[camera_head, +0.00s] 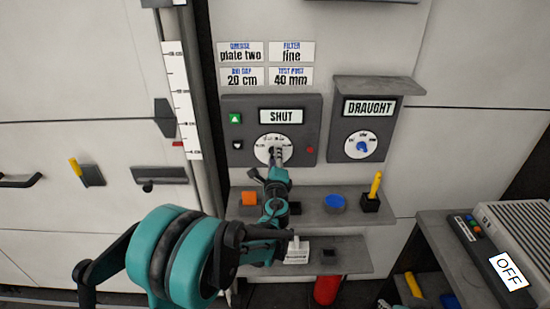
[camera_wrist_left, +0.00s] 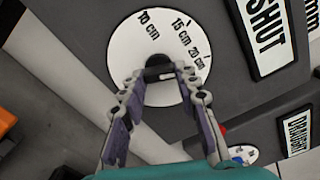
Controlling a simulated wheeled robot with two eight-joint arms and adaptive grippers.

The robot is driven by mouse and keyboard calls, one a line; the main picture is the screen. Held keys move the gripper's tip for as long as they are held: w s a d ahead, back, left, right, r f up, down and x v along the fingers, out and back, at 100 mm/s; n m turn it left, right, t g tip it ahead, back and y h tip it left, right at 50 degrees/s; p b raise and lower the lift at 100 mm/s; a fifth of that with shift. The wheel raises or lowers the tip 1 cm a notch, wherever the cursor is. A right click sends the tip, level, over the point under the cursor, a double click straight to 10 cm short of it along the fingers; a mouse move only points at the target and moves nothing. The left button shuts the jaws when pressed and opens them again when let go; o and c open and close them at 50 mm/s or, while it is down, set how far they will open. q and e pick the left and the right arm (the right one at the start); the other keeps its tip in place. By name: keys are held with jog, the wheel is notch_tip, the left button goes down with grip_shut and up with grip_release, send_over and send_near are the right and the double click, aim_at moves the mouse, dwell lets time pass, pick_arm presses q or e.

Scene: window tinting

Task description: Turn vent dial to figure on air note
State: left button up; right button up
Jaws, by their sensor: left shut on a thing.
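A grey panel (camera_head: 304,130) with a display reading SHUT (camera_head: 281,117) carries a round white dial (camera_head: 262,149). In the left wrist view, the white dial (camera_wrist_left: 124,45) shows 10 cm, 15 cm and 20 cm. My left gripper (camera_head: 277,156) is shut on the dark knob (camera_wrist_left: 158,73) at the dial's middle; its fingers hide most of the knob, so I cannot tell where it points. A second panel reading DRAUGHT (camera_head: 369,107) has a white dial with a blue knob (camera_head: 362,146). Among the notes above, one reads 20 cm (camera_head: 242,80); its small heading is hard to read.
Below the panels, a grey shelf (camera_head: 305,208) holds an orange block (camera_head: 249,198), a blue disc (camera_head: 335,201) and a yellow-handled tool (camera_head: 375,188). A lower shelf (camera_head: 350,260) is under it. A grey unit marked OFF (camera_head: 509,271) stands at right.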

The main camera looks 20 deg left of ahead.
pick_arm(q)
jog(key=o, duration=1.2)
jog(key=shift+c, duration=0.2)
jog(key=v, duration=1.2)
